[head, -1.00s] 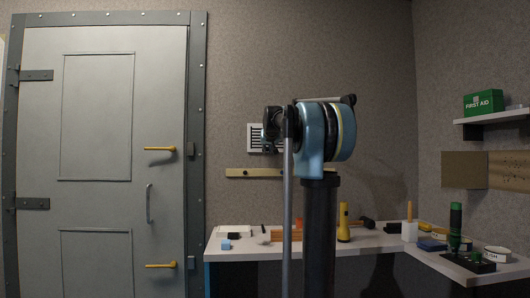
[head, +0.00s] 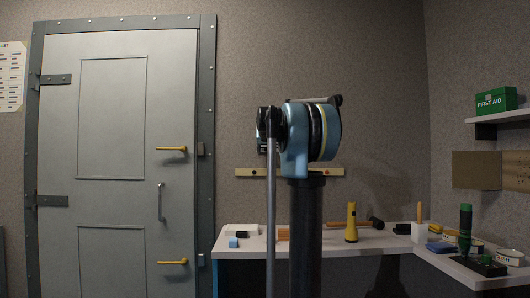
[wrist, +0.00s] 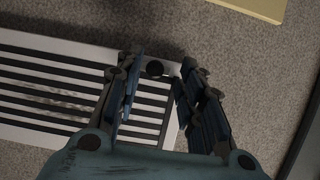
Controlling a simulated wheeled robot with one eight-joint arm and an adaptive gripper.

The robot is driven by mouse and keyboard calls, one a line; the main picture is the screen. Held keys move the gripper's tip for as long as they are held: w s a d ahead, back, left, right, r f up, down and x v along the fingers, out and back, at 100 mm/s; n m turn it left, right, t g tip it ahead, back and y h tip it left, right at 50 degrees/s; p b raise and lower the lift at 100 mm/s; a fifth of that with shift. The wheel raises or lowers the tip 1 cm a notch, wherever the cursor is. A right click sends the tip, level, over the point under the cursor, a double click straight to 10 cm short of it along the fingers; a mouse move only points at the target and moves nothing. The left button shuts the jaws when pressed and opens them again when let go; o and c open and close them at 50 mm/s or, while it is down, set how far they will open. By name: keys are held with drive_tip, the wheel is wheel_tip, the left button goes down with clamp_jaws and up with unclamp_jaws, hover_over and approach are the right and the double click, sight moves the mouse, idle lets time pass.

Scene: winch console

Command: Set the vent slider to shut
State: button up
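The vent (wrist: 60,95), a white grille with dark slots, fills the left and middle of the wrist view. In the head view the vent is hidden behind my arm, and the fingers cannot be made out.
A pale strip (head: 245,172) with small knobs is on the wall below the vent's place. A worktop (head: 390,243) below holds a yellow flashlight (head: 351,225), a hammer (head: 376,223) and small items. A grey door (head: 115,160) with yellow handles stands left.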

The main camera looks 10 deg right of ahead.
drive_tip(key=shift+s, duration=0.1)
drive_tip(key=v, duration=1.1)
drive_tip(key=shift+s, duration=0.3)
drive_tip(key=shift+r, duration=0.15)
drive_tip(key=s+a+f+g, duration=0.1)
drive_tip(key=s+f+g, duration=0.2)
drive_tip(key=s+f, duration=1.2)
drive_tip(key=s+a+f+n+g+y, duration=0.1)
drive_tip(key=s+f+g, duration=0.3)
drive_tip(key=s+f, duration=1.1)
drive_tip(key=s+a+f+n+g+y, duration=0.1)
drive_tip(key=s+f+g, duration=0.3)
drive_tip(key=s+f, duration=1.2)
wheel_tip(320, 180, down, 13)
drive_tip(key=shift+a+f, duration=0.1)
drive_tip(key=shift+a, duration=0.7)
drive_tip(key=shift+w+f, duration=0.15)
drive_tip(key=shift+w, duration=0.3)
